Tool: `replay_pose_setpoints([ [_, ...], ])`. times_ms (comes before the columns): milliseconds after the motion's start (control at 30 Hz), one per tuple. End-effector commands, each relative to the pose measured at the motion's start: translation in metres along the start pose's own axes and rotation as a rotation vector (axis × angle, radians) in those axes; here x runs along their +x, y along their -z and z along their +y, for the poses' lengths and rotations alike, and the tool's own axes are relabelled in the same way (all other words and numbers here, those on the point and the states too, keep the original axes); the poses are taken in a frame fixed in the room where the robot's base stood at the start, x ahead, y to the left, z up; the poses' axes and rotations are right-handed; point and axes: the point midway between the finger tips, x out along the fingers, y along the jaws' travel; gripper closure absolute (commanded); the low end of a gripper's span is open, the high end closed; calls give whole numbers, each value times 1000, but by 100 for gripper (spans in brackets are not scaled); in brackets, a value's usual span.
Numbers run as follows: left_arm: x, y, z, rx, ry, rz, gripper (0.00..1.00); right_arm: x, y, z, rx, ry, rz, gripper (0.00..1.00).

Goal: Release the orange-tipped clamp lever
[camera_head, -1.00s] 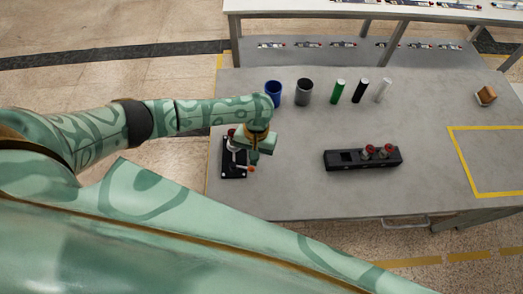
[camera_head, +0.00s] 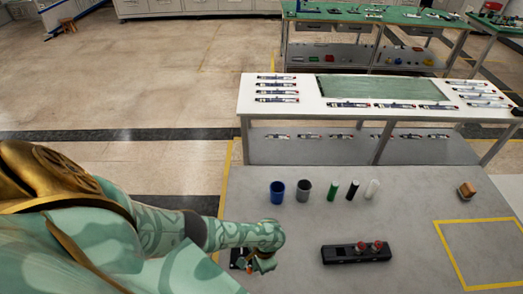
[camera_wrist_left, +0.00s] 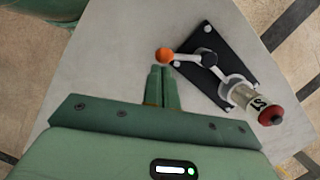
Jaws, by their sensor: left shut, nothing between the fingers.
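The clamp has a black base plate (camera_wrist_left: 222,72), a white lever arm and an orange tip (camera_wrist_left: 165,55). It holds a clear cylinder (camera_wrist_left: 245,96) with a red cap and a dark label. In the head view my arm hides most of the clamp (camera_head: 237,259). My left gripper (camera_wrist_left: 160,70) is shut and empty in the left wrist view. Its fingertips are right by the orange tip, just below it in the picture; I cannot tell whether they touch. The left gripper also shows in the head view (camera_head: 264,265), over the clamp. My right gripper is not in view.
A black holder (camera_head: 340,256) with two red-capped pieces stands to the right of the clamp. Behind are a blue cup (camera_head: 277,191), a grey cup (camera_head: 304,190) and green, black and white cylinders. A brown block (camera_head: 467,190) lies far right near a yellow-taped area, bare inside.

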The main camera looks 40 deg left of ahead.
Motion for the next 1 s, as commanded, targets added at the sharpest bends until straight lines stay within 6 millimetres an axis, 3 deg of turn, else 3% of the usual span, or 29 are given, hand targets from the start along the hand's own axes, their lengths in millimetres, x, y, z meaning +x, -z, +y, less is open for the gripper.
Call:
replay_pose_setpoints([
  [400, 4, -24, 8, 354, 84, -3, 100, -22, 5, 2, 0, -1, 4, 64],
  [1000, 5, -19, -6, 343, 82, -1, 100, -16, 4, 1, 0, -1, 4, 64],
])
